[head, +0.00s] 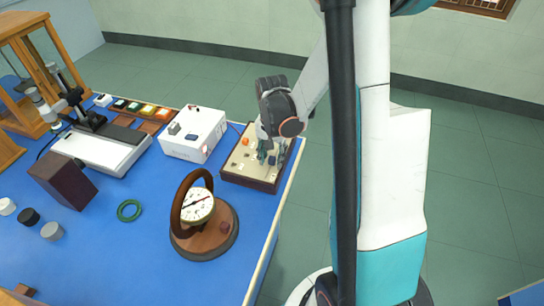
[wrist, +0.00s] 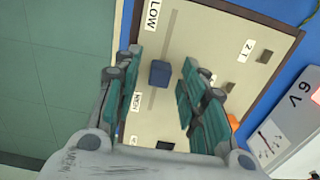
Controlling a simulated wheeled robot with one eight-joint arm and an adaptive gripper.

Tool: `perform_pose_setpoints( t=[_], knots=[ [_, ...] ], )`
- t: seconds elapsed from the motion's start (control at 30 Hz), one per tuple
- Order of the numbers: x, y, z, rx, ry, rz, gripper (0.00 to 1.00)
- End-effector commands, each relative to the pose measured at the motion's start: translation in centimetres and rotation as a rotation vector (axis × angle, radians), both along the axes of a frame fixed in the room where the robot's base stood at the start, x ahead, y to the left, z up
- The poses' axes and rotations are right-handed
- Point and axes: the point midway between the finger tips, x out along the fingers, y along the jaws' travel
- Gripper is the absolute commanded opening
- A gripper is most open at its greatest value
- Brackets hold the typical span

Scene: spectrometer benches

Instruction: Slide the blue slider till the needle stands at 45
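The blue slider (wrist: 160,74) is a small block on a straight slot in the cream panel board (wrist: 205,50), near a "LOW" label. My gripper (wrist: 161,62) is open over the board, with one finger on each side of the slider and visible gaps between. In the head view my gripper (head: 267,154) points down at the wood-edged board (head: 248,181) and hides the slider. The dial (head: 198,206) is white, with a dark needle, inside an upright brown ring on a round wooden base (head: 206,238). Its numbers are too small to read.
A white box (head: 193,134) stands left of the board; its "6 V" label shows in the wrist view (wrist: 298,102). A green ring (head: 129,210) and dark block (head: 63,181) lie further left. The blue bench's right edge is close beside the board.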

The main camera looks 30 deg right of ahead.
Motion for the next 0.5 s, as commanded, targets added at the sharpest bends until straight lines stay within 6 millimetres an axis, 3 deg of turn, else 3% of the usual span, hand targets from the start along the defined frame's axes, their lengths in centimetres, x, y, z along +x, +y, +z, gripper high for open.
perform_pose_setpoints(
  t=[0.07, 0.23, 0.5],
  knots=[
    [0.00, 0.00, 0.02, 0.000, 0.000, 0.000, 0.38],
    [0.00, 0.00, 0.03, 0.000, 0.000, 0.000, 0.02],
    [0.45, -0.59, -0.06, 0.000, 0.000, -0.002, 0.00]
  ],
)
